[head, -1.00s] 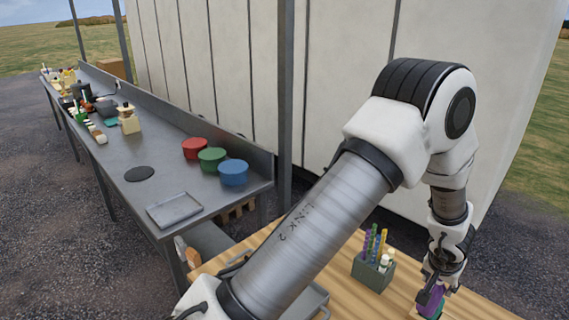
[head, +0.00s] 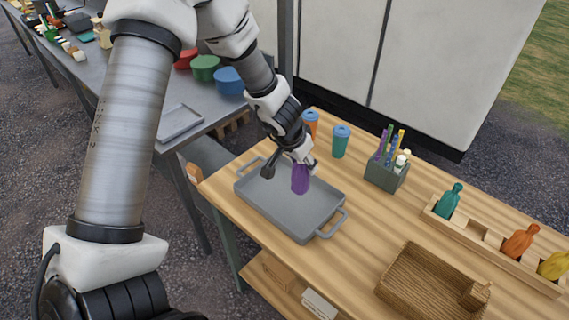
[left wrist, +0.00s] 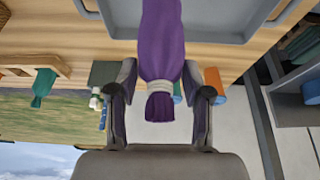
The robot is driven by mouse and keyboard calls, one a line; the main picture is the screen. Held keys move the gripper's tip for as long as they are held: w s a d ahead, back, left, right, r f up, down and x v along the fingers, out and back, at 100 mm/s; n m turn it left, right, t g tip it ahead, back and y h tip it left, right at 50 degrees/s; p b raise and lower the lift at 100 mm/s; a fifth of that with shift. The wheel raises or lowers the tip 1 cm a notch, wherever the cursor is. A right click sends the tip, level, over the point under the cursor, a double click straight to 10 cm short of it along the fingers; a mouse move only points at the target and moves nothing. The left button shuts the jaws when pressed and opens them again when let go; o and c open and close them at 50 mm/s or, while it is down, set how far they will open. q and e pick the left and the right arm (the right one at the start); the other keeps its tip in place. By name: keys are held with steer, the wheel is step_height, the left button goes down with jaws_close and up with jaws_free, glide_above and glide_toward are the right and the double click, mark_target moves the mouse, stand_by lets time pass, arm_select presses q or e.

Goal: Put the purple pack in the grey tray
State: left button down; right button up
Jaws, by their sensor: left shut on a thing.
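The purple pack (head: 300,180) hangs upright in my left gripper (head: 300,162), which is shut on its upper end. The pack is over the grey tray (head: 275,206), toward its far right side; I cannot tell whether its bottom touches the tray floor. The tray lies on the wooden table and looks otherwise empty. In the left wrist view the purple pack (left wrist: 162,40) is between both fingers, its tied end toward the palm, with the tray (left wrist: 225,20) beyond it. My right gripper is not in view.
Orange (head: 310,123) and teal (head: 341,141) cups stand behind the tray. A grey pen holder (head: 387,174) is to their right. A wooden rack (head: 480,240) holds teal, orange and yellow packs. A wooden box (head: 425,285) lies at the front right.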

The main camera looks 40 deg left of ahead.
mark_target(302, 181)
arm_select(q)
step_height(302, 181, down, 8)
steer(key=b, duration=0.5)
steer(key=shift+a+r+b, duration=0.1)
steer(key=shift+a+b, duration=0.05)
steer(key=shift+b, duration=0.2)
steer(key=shift+r, duration=0.25)
steer(key=shift+f, duration=0.2)
steer(key=c, duration=0.5)
jaws_free()
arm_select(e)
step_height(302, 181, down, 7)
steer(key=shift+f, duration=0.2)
arm_select(q)
steer(key=shift+r, duration=0.1)
